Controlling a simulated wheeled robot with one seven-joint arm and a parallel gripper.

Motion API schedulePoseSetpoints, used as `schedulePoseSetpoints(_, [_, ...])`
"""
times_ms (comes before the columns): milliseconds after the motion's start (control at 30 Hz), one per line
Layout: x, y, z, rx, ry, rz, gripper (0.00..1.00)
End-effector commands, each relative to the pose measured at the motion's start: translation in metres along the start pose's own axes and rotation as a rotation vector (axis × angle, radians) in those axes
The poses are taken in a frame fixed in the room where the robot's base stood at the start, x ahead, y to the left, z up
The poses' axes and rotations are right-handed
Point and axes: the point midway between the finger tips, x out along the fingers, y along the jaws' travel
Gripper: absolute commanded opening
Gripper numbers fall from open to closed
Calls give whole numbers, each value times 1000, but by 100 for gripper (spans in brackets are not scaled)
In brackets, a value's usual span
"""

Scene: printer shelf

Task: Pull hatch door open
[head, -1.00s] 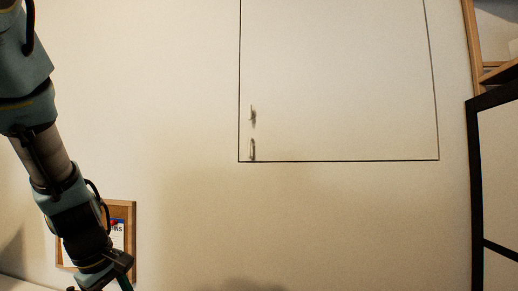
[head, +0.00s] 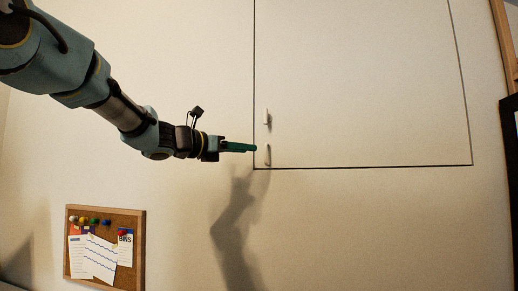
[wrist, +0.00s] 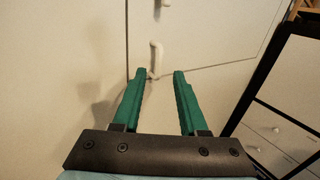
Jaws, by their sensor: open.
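The hatch door (head: 365,80) is a pale panel outlined by a thin dark seam, flush with the wall and shut. A small white handle (head: 268,155) sits near its lower left corner, and it also shows in the wrist view (wrist: 155,58). A small white latch-like piece (head: 267,118) is above the handle. My gripper (head: 252,148) is at the left seam, just left of the handle in the head view. In the wrist view its green fingers (wrist: 160,73) are apart, with the handle ahead between the tips. I cannot tell whether they touch it.
A cork board (head: 105,246) with papers and pins hangs at the lower left. A dark-framed unit with drawers (wrist: 283,125) stands at the right. The wall below the hatch is clear.

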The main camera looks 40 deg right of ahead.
Motion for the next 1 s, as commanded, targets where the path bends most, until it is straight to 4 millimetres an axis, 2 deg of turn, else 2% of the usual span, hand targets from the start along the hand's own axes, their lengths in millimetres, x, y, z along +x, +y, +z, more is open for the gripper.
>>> schedulePoseSetpoints(100, [24, 0, 2, -3, 1, -2, 42])
schedulePoseSetpoints(300, [51, 0, 1, 0, 1, 0, 42])
schedulePoseSetpoints(467, [60, 0, 0, 1, 2, 1, 42])
schedulePoseSetpoints(733, [62, 1, -1, 2, 2, 2, 42])
schedulePoseSetpoints(767, [62, 1, -1, 2, 2, 2, 41])
schedulePoseSetpoints(1000, [61, 1, -1, 2, 2, 2, 14])
